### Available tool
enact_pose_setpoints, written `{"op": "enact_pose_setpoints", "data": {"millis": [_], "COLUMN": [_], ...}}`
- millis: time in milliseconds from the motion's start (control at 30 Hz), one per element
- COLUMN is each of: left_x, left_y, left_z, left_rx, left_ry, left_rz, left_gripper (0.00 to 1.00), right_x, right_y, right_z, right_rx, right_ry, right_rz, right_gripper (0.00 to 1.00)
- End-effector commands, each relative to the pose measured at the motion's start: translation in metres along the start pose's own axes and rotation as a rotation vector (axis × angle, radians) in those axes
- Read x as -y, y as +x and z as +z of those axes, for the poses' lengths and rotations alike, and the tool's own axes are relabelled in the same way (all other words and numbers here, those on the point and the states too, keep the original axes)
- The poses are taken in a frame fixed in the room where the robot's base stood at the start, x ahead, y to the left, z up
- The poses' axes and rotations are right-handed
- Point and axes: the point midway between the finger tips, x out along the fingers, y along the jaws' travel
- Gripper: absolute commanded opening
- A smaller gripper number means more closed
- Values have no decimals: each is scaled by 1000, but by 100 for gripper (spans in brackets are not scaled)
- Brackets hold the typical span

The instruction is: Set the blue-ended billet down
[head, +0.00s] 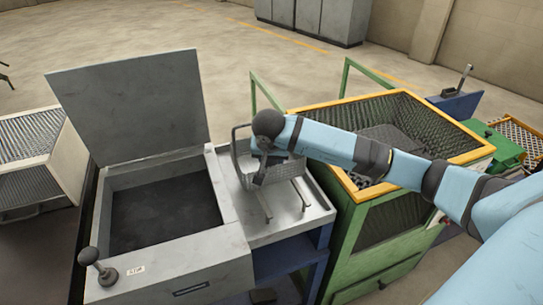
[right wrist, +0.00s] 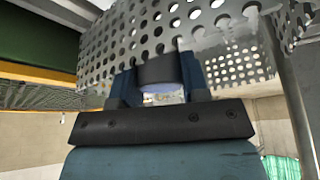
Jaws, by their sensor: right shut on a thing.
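My right gripper (head: 262,168) reaches down at a perforated metal basket (head: 290,170) on the steel bench (head: 313,212) beside the furnace. In the right wrist view, my right gripper (right wrist: 160,85) is shut on a short dark cylinder with a pale bluish end, seemingly the blue-ended billet (right wrist: 158,71). The perforated wall (right wrist: 110,50) is close beyond the fingers. In the head view the billet is hidden behind the wrist. I cannot tell whether it touches the basket or bench. My left gripper is not in view.
An open grey furnace box (head: 165,255) with a raised lid (head: 130,105) stands left of the bench. A green bin with a yellow rim (head: 325,105) is to the right, under my right arm. A mesh-sided box (head: 30,155) stands at far left. Two bare rails lie in front of the basket.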

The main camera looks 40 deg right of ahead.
Motion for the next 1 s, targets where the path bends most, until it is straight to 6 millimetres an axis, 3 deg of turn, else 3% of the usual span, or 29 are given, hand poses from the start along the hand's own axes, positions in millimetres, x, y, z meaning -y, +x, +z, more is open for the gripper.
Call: {"op": "enact_pose_setpoints", "data": {"millis": [133,167,233,267,500,633,767,1000], "left_x": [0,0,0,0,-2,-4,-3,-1], "left_y": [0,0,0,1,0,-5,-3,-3], "left_z": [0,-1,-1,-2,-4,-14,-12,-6], "left_rx": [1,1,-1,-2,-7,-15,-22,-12], "left_ry": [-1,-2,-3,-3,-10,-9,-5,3], "left_rz": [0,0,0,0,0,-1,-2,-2], "left_gripper": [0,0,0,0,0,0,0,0], "right_x": [0,0,0,0,0,1,0,0], "right_y": [0,1,2,2,0,-12,-32,-87], "right_z": [0,1,1,1,0,-4,-6,-6], "right_rx": [-1,1,1,1,1,2,-5,-5], "right_ry": [1,0,0,0,0,-1,-2,-1], "right_rz": [0,1,1,1,1,0,-1,-2], "right_gripper": [0,49,65,67,67,67,67,67]}}
